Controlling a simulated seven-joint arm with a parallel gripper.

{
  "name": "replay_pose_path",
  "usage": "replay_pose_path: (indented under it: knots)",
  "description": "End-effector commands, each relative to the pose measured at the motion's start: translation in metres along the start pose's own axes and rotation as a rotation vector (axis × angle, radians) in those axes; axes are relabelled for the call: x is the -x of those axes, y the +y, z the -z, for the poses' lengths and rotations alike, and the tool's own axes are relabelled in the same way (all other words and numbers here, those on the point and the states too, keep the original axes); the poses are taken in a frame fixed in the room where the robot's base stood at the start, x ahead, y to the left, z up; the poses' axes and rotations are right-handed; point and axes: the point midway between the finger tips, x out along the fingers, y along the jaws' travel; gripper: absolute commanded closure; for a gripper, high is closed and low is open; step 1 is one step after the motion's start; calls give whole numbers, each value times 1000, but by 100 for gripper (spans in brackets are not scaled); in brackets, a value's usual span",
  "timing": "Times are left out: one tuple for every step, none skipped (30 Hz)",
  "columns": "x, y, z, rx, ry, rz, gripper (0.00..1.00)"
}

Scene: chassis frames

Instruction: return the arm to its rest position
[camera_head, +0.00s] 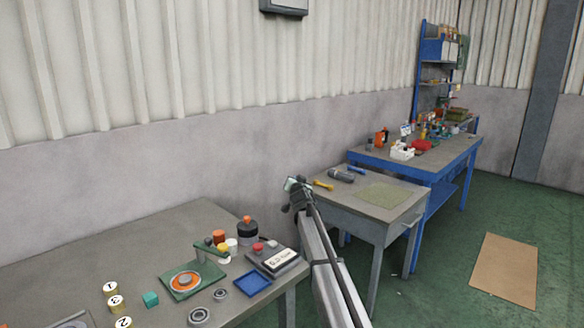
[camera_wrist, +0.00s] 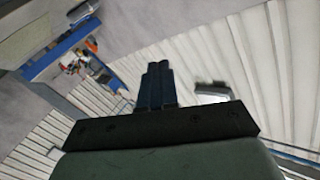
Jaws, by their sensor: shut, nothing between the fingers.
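My arm rises from the bottom of the head view, just right of the near table. In the wrist view my gripper (camera_wrist: 156,72) shows its two dark fingers side by side and touching, with nothing between them. The fingers stand against the wall, clear of any object. In the head view the fingers are too small to make out at the far end of the arm.
The near grey table (camera_head: 70,250) holds numbered pots, a green plate with an orange ring (camera_head: 184,281), a blue tray (camera_head: 253,281) and a black-sided box (camera_head: 277,262). A smaller table (camera_head: 340,197) with tools and a blue workbench (camera_head: 440,160) stand beyond. Cardboard (camera_head: 505,270) lies on the open floor.

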Motion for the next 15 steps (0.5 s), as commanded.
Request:
replay_pose_path:
  knots:
    - [4,37,-7,-3,2,-23,100]
    - [6,53,-14,-4,-2,-35,100]
    - [11,74,-28,-2,-16,-56,100]
    - [15,87,-39,1,-30,-72,100]
    - [20,101,-52,4,-46,-89,100]
    - [26,117,-69,10,-70,-112,100]
    - [31,128,-83,15,-91,-130,100]
    - [37,139,-96,21,-111,-147,100]
    - [44,152,-115,29,-141,-170,100]
    - [51,161,-128,34,-163,-186,100]
    - [57,170,-141,41,-186,-203,100]
    - [66,181,-158,49,-216,-223,100]
    - [72,190,-171,56,-240,-239,100]
    - [80,198,-184,61,-263,-254,100]
    - [89,208,-201,70,-295,-274,100]
